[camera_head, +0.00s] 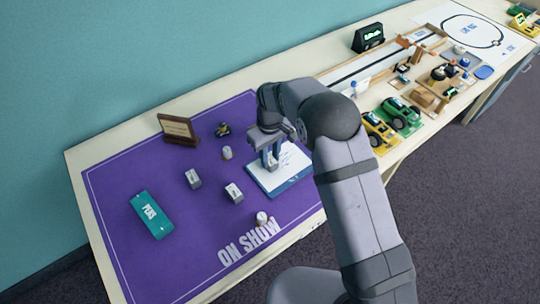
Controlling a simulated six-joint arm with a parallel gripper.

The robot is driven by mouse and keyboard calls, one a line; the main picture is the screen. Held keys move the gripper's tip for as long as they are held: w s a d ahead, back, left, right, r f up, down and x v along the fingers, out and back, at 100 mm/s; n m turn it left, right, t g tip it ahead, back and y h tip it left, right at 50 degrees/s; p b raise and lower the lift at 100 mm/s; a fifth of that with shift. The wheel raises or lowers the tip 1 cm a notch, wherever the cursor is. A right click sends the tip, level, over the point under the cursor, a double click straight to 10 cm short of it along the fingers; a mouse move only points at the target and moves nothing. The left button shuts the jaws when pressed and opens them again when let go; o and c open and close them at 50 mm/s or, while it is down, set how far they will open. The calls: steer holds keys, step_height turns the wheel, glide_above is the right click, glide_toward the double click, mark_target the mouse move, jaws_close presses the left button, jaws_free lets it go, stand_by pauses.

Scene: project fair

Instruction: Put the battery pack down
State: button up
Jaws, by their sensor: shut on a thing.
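My gripper (268,160) points down over the right part of the purple mat (120,185), above a white board with a blue edge (298,178). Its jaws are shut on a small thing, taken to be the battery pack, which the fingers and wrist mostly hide. I cannot make out its shape, or whether it touches the board.
A teal box (152,214) lies at the mat's left. Small grey blocks (193,179) (233,193) and small round pieces (227,153) (262,218) stand mid-mat. A wooden plaque (178,130) and a small dark model (223,129) stand behind. Green (400,115) and yellow (379,133) cars are right. The mat's front left is clear.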

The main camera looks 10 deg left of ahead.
mark_target(271, 160)
steer(key=shift+f, duration=0.1)
steer(key=o, duration=1.1)
step_height(271, 160, up, 12)
steer(key=shift+r+b, duration=0.15)
steer(key=shift+b, duration=0.95)
steer(key=shift+d, duration=0.1)
